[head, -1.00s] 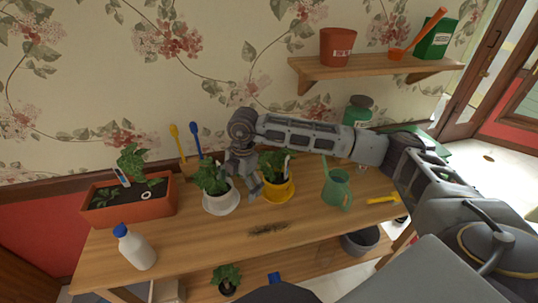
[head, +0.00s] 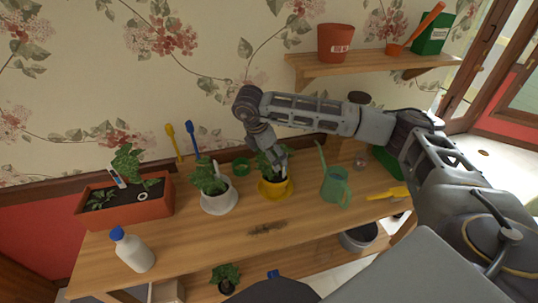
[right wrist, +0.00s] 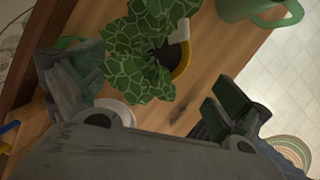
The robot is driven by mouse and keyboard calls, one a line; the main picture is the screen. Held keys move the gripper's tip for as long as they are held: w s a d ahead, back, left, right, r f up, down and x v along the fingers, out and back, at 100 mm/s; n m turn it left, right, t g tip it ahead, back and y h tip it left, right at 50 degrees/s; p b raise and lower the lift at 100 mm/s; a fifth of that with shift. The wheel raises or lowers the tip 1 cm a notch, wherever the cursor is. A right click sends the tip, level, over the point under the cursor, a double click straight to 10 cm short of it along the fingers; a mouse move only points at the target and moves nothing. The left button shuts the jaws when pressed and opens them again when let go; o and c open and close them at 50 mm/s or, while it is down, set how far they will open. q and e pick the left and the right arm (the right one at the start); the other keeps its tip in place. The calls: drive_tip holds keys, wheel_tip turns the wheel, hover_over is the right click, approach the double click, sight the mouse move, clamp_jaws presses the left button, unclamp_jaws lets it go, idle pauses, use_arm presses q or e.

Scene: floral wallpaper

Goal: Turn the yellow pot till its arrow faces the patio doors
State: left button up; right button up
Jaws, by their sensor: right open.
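The yellow pot (head: 283,191) stands upright on a yellow saucer on the wooden bench, with a leafy plant in it. In the right wrist view the yellow pot (right wrist: 184,62) shows only as a rim, mostly behind patterned leaves. I cannot make out an arrow on it. My right gripper (head: 274,160) is open above the plant, its fingers pointing down. In the right wrist view its two fingers are wide apart, with leaves beyond them. Contact with the pot or leaves cannot be told. The patio doors (head: 486,75) are at the right. My left gripper is out of view.
A white pot (head: 219,203) with a plant stands close left of the yellow pot; a green watering can (head: 337,188) stands right. A terracotta planter (head: 150,205) and a white bottle (head: 133,250) are farther left. A shelf (head: 375,68) hangs above. The bench front is fairly clear.

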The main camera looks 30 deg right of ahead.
sight(277, 175)
drive_tip(key=shift+p+x, duration=1.05)
drive_tip(key=shift+x, duration=5.65)
drive_tip(key=c, duration=0.9)
drive_tip(key=shift+c, duration=1)
drive_tip(key=shift+r, duration=0.25)
drive_tip(key=shift+w+f+n+b, duration=0.1)
drive_tip(key=shift+f+n+b, duration=0.05)
drive_tip(key=shift+n+b, duration=0.4)
drive_tip(key=shift+n, duration=0.25)
